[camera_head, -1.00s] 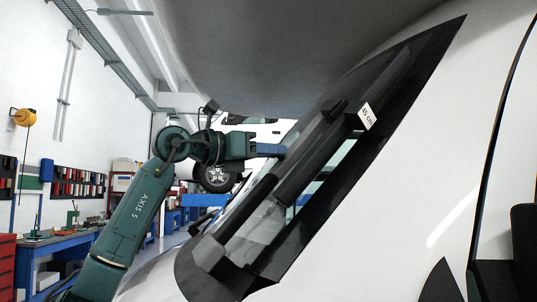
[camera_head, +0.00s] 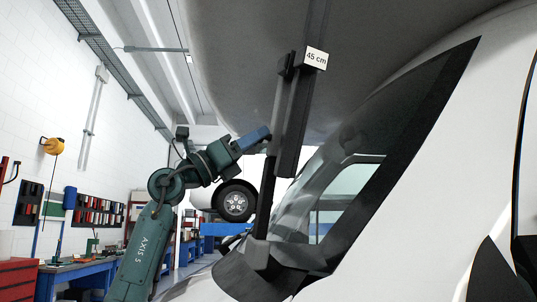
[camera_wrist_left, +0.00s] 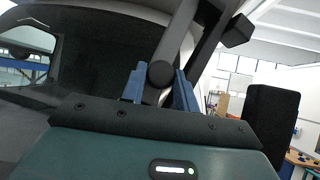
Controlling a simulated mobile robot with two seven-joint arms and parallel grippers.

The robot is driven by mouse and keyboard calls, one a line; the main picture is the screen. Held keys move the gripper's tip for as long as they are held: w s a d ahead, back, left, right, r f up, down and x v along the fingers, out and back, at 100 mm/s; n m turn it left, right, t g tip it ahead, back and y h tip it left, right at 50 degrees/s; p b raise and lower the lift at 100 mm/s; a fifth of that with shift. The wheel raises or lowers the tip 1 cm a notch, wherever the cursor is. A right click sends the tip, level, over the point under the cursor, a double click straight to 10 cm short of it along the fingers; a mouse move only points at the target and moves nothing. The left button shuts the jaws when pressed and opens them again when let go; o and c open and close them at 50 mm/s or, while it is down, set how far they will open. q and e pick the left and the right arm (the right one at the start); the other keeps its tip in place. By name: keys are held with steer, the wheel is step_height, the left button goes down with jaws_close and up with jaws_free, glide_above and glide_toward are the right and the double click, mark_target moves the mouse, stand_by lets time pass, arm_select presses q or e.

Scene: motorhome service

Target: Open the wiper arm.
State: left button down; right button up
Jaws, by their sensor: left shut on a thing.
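The black wiper arm (camera_head: 296,105) stands lifted away from the windscreen (camera_head: 340,195), tilted nearly upright from its base at the bottom of the glass. A white "45 cm" label (camera_head: 316,58) shows near its upper end. My left gripper (camera_head: 262,136) reaches it from the left, blue fingers at the arm. In the left wrist view the blue fingers (camera_wrist_left: 160,88) are shut on the wiper arm, with a dark round knob between them. The exact contact is partly hidden in the head view. My right gripper is in neither view.
The motorhome's white body (camera_head: 420,190) fills the right, and its grey overhang (camera_head: 400,50) hangs above the windscreen. Blue workbenches (camera_head: 75,275) and a red drawer cabinet (camera_head: 18,278) line the left wall. Another vehicle's wheel (camera_head: 236,203) shows behind.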

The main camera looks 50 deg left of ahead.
arm_select(q)
steer(key=shift+s+a+f+t+h+b, duration=0.1)
steer(key=shift+s+a+t+h+b, duration=0.1)
steer(key=shift+s, duration=0.25)
steer(key=shift+s+a+t+h+b, duration=0.1)
steer(key=shift+s+a+h+b, duration=0.1)
steer(key=shift+s, duration=0.2)
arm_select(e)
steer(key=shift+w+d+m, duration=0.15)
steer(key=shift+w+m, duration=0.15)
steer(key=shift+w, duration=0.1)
arm_select(q)
steer(key=c, duration=1.1)
jaws_free()
steer(key=shift+o, duration=0.2)
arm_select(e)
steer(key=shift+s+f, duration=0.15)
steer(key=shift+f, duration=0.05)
